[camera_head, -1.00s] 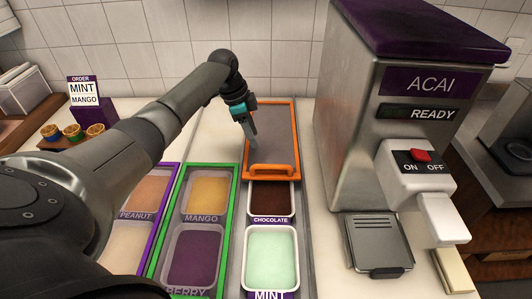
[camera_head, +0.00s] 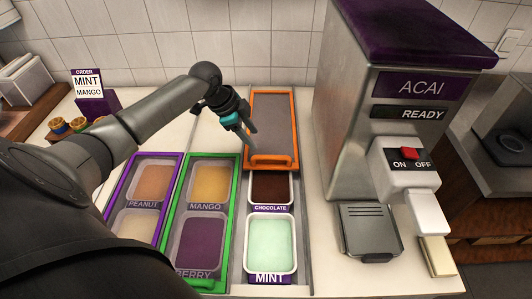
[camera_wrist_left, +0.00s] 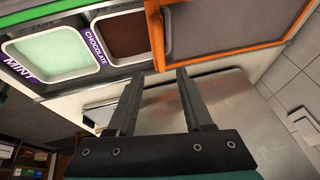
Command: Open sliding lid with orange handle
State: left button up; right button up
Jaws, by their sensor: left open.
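The sliding lid (camera_head: 272,122) has a grey panel in an orange frame. It lies at the back of the right-hand topping rail, with its orange handle (camera_head: 271,161) on the near edge. The chocolate tub (camera_head: 270,187) and the mint tub (camera_head: 271,243) in front of it are uncovered. My left gripper (camera_head: 252,138) is open and empty, above the lid's left edge and behind the handle. In the left wrist view its two fingers (camera_wrist_left: 155,88) are apart, and the lid (camera_wrist_left: 225,28) shows beyond them. My right gripper is not in view.
The acai machine (camera_head: 385,110) stands close to the right of the rail. To the left are the green-framed tubs (camera_head: 232,195) and the purple-framed tubs (camera_head: 118,192). The order sign (camera_head: 88,88) and small cups (camera_head: 75,124) stand at the back left.

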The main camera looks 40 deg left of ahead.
aim_at(268, 156)
pick_arm(q)
jog(key=b+x, duration=0.1)
jog(key=x, duration=0.9)
jog(key=shift+w+d+f+b, duration=0.1)
jog(key=shift+w+f+b, duration=0.05)
jog(key=shift+f+b, duration=0.15)
jog(key=shift+c, duration=0.4)
grip_shut()
dwell(0.6)
